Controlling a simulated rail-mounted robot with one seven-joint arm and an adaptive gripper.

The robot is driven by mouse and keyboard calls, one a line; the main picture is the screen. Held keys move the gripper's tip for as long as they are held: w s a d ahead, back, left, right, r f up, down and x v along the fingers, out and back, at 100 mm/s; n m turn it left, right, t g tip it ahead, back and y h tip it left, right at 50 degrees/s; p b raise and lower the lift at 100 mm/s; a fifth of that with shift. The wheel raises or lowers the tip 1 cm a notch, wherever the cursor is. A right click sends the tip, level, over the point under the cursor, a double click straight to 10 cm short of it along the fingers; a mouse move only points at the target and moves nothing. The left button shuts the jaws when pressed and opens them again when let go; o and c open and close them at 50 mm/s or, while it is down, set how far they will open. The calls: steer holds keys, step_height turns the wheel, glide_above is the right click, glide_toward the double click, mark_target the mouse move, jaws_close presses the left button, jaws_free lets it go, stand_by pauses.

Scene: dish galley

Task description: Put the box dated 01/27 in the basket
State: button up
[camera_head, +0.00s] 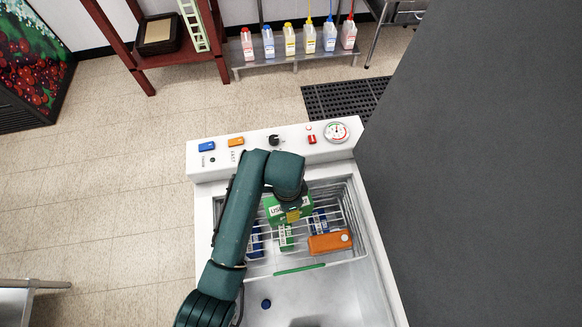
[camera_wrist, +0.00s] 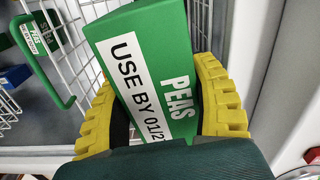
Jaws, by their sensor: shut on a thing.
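My gripper (camera_head: 295,212) is shut on a green PEAS box (camera_wrist: 150,62), with yellow fingers (camera_wrist: 168,112) on both sides of it. Its white label reads "USE BY 01/2", and the last digit is partly hidden by my gripper. In the head view the held green box (camera_head: 274,205) appears over the back part of the white wire basket (camera_head: 361,229). How far it is above the basket floor I cannot tell. The basket has a green handle (camera_head: 300,268) at its front, which also shows in the wrist view (camera_wrist: 42,68).
In the basket are another green box (camera_head: 286,238), blue boxes (camera_head: 255,242) (camera_head: 320,221) and an orange box (camera_head: 330,243). A control panel (camera_head: 240,152) with a gauge (camera_head: 336,132) lies behind. A grey surface (camera_head: 480,200) fills the right side.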

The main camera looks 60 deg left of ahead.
steer(key=s+f+m+p, duration=0.1)
steer(key=s+f+p, duration=0.15)
steer(key=s, duration=0.35)
steer(key=s+f+p, duration=0.1)
steer(key=s+p, duration=0.3)
steer(key=s, duration=0.3)
steer(key=f+b, duration=0.1)
steer(key=f, duration=0.2)
steer(key=f+b, duration=0.1)
steer(key=f, duration=0.2)
steer(key=f+b, duration=0.1)
steer(key=f, duration=0.3)
steer(key=shift+w+d+f, duration=0.1)
steer(key=shift+w+d, duration=0.05)
steer(key=shift+d, duration=0.2)
steer(key=shift+f, duration=0.2)
steer(key=o, duration=1.2)
steer(key=shift+o, duration=0.2)
step_height(320, 180, up, 12)
steer(key=p, duration=0.3)
steer(key=shift+r, duration=0.15)
